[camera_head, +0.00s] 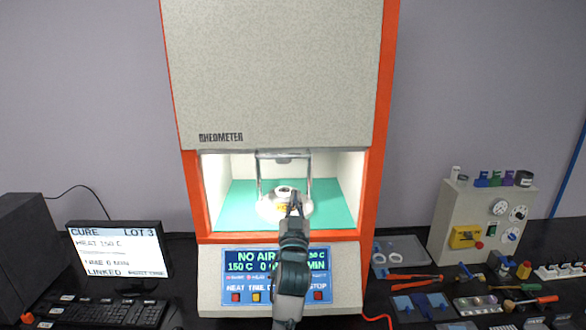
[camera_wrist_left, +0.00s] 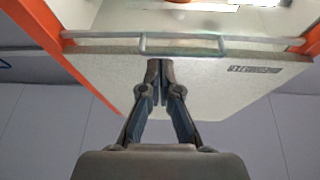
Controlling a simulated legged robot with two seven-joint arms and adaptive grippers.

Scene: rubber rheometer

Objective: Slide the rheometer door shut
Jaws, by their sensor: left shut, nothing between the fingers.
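The rheometer door (camera_head: 275,80) is a speckled pale panel marked with the machine's name. It is raised, and the lit chamber (camera_head: 237,195) below it is open. A grey bar handle (camera_head: 284,154) sits at the door's lower edge. In the left wrist view the door (camera_wrist_left: 200,75) and handle (camera_wrist_left: 180,43) show upside down. My left gripper (camera_head: 294,199) is shut and empty in front of the opening. In the left wrist view its fingertips (camera_wrist_left: 160,66) overlap the door close to the handle; contact cannot be told. My right gripper is not in view.
A round white die part (camera_head: 272,211) stands in the chamber on a green floor. A control panel (camera_head: 240,290) is below. A monitor (camera_head: 118,250) and keyboard (camera_head: 105,312) are at left; tools and a grey gauge box (camera_head: 480,225) are at right.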

